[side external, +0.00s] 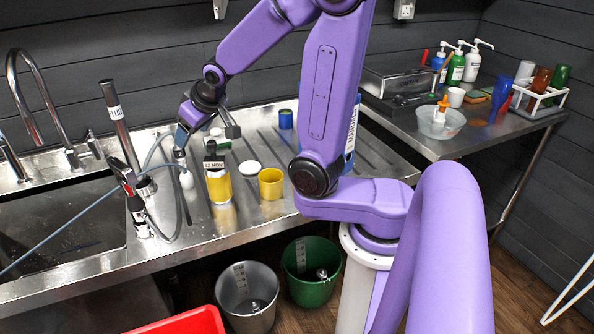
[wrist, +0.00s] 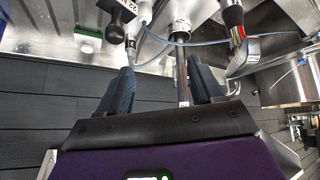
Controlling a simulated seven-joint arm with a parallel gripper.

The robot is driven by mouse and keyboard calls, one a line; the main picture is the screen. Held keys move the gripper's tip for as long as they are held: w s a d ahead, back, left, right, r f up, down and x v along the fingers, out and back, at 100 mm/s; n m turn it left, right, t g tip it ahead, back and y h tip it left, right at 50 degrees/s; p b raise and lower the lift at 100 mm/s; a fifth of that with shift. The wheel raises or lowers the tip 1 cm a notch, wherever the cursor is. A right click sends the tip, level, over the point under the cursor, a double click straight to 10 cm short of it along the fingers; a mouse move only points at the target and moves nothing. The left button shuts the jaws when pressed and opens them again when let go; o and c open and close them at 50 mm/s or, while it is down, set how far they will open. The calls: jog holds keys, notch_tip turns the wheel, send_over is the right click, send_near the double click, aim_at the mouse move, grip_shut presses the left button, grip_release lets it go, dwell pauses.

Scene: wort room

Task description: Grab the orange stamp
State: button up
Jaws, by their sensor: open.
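A stamp-like thing with a black knob, a black lettered block and a yellow-orange body (side external: 218,187) stands upright on the steel drainboard in the side view. No other orange stamp is clear to me. In the wrist view its black knob (wrist: 116,35) and lettered block show at the top, left of my fingers; its body is out of frame. My gripper (side external: 181,150) is open above the drainboard, left of the stamp and apart from it. In the wrist view my gripper (wrist: 160,82) has a dark tube (wrist: 183,80) showing between its fingers.
A yellow cup (side external: 271,184) and a white disc (side external: 250,168) stand right of the stamp. A hose and taps (side external: 133,190) rise close to my gripper by the sink (side external: 60,232). A green-and-white block (side external: 217,139) lies behind. A blue cup (side external: 286,119) stands farther back.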

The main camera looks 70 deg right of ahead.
jog(key=s+d+r+m+h, duration=0.2)
jog(key=s+d+m+h, duration=0.7)
jog(key=s+d, duration=1)
jog(key=shift+m+y, duration=0.3)
jog(key=shift+y, duration=0.1)
jog(key=f, duration=1.8)
jog(key=shift+s+a+f, duration=0.2)
jog(key=shift+s+a, duration=0.15)
jog(key=shift+f, duration=0.7)
jog(key=shift+x, duration=3.8)
jog(key=shift+s, duration=0.1)
jog(key=c, duration=1.1)
